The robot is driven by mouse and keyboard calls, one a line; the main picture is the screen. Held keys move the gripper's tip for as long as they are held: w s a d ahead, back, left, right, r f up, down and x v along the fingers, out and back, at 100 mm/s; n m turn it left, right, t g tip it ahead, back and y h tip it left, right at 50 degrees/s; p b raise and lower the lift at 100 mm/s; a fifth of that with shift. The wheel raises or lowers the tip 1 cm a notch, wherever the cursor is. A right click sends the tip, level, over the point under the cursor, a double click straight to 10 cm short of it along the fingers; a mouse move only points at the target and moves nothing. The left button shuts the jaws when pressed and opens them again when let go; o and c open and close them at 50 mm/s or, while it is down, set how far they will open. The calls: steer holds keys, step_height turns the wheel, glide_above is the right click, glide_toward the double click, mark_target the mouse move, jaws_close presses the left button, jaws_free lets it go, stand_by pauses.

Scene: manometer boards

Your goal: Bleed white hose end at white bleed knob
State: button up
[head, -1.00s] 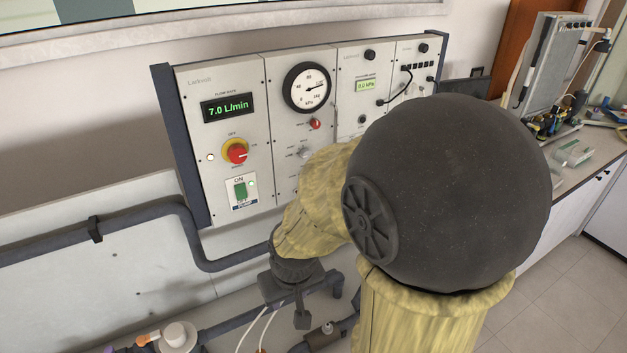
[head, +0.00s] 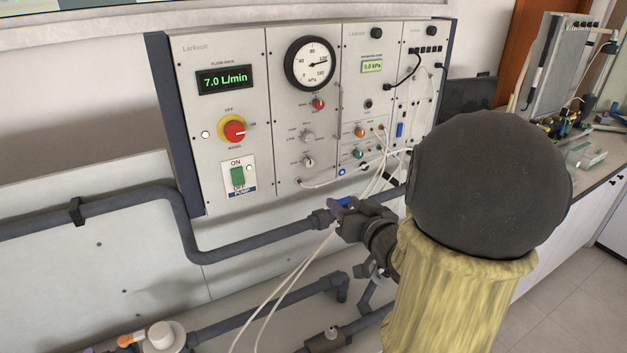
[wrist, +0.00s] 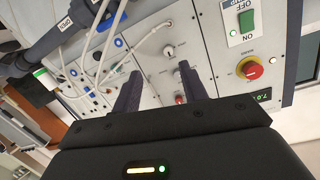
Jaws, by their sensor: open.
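The manometer board (head: 215,150) stands against the wall. A small pale knob (head: 308,161), probably the white bleed knob, sits low on its second panel; it also shows in the wrist view (wrist: 168,50). A white hose end (head: 301,183) is at the panel just below that knob, and its hose curves right; in the wrist view it lies near the top (wrist: 168,23). My gripper (wrist: 158,75) is open and empty, its two fingers pointing toward the board. In the head view my wrist is below and in front of the board, and the fingertips are hard to make out.
A grey knob (head: 307,136) and red knob (head: 318,103) are above the pale knob. Several white hoses hang across the board's lower right. Dark pipes (head: 262,244) run below it. The pump switch (head: 237,177) and red-yellow knob (head: 233,131) are left.

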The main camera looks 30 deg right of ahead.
mark_target(310, 164)
steer(key=shift+s+d+r+t+y, duration=0.3)
steer(key=shift+s+r+t+y, duration=0.3)
steer(key=shift+s+t, duration=0.15)
steer(key=shift+w, duration=0.1)
steer(key=w+p, duration=0.1)
steer(key=w, duration=0.4)
steer(key=w+p, duration=0.1)
steer(key=w, duration=0.5)
steer(key=w+p, duration=0.1)
steer(key=w, duration=0.5)
steer(key=shift+w+a, duration=0.15)
steer(key=shift+a, duration=0.15)
steer(key=shift+c, duration=0.4)
jaws_close()
